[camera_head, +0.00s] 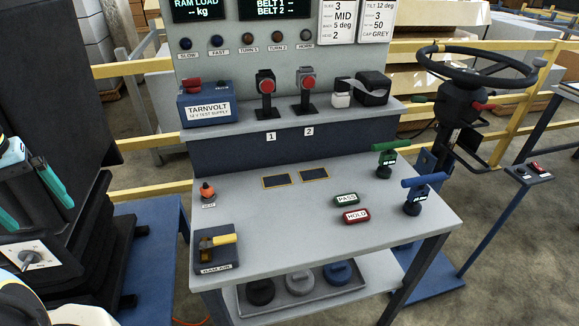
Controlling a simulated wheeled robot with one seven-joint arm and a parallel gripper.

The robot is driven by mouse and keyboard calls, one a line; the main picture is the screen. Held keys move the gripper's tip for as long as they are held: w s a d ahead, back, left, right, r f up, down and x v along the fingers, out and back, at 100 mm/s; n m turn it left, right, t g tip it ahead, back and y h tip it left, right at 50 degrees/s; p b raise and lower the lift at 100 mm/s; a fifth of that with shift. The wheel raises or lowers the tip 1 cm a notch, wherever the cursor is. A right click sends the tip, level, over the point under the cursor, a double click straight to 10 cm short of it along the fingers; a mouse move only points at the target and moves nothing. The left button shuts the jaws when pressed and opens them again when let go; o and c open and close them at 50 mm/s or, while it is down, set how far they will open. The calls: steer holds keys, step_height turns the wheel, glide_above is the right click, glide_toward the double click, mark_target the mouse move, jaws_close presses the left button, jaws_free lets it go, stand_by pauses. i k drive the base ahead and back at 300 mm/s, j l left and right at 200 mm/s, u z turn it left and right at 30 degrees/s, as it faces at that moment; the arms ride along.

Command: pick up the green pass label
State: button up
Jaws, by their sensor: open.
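The green pass label (346,199) is a small green block with a white face reading PASS. It lies flat on the grey trolley top (290,221), right of the middle. The red HOLD label (355,216) lies just in front of it, with a narrow gap between them. My gripper (46,212) is at the left edge of the picture, far from the label and left of the trolley. Its two teal fingers stand apart, with nothing seen between them. Part of my gripper is cut off by the picture edge.
A green-handled lever (385,159) and a blue-handled lever (422,191) stand right of the label. A yellow-handled valve (218,248) and an orange knob (207,193) are at the left. A black seat (58,85) stands at the left.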

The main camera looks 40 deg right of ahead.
mark_target(343, 200)
steer(key=k, duration=0.15)
steer(key=l+z, duration=0.15)
steer(key=z, duration=0.2)
steer(key=k+l+z, duration=0.1)
steer(key=z, duration=0.3)
